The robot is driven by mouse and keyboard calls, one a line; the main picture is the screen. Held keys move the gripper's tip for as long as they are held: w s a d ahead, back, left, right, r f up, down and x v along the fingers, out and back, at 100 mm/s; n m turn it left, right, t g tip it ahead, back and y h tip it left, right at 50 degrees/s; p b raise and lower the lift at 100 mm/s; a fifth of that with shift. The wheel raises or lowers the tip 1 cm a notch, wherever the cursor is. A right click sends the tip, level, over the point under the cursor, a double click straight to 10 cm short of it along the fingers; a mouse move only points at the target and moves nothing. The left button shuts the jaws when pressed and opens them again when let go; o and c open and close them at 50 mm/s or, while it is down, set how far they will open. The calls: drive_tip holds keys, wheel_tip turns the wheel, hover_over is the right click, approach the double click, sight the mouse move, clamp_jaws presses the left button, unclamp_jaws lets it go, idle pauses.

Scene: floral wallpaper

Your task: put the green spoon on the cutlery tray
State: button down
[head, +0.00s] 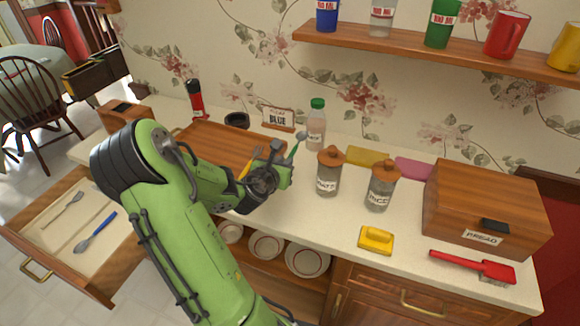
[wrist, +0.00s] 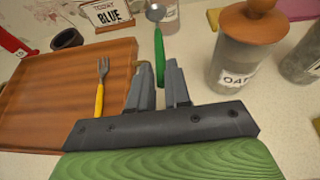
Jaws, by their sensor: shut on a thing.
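My gripper (head: 280,172) is shut on the green spoon (head: 296,149) by its handle. In the wrist view, the green handle (wrist: 159,50) rises from between the fingers (wrist: 160,85), with the grey bowl at the far end. The lower end of the handle is hidden by the fingers. A flat brown wooden tray (head: 205,143) lies on the counter to the left of my gripper; it fills the left of the wrist view (wrist: 50,95). A fork with a yellow handle (wrist: 100,90) lies at its right side, partly hidden by my arm in the head view.
Two labelled jars (head: 328,175) and a green-capped bottle (head: 317,125) stand right of my gripper. A "BLUE" sign (head: 279,119) stands behind the tray. A bread box (head: 480,205) is at right.

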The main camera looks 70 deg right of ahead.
sight(286, 197)
drive_tip(key=f+b, duration=0.1)
drive_tip(key=f, duration=0.2)
drive_tip(key=f+b, duration=0.2)
drive_tip(key=f, duration=0.1)
drive_tip(key=f+b, duration=0.2)
drive_tip(key=f, duration=0.2)
drive_tip(key=shift+s+f, duration=0.1)
drive_tip(key=shift+s, duration=0.15)
drive_tip(key=c, duration=1.1)
unclamp_jaws()
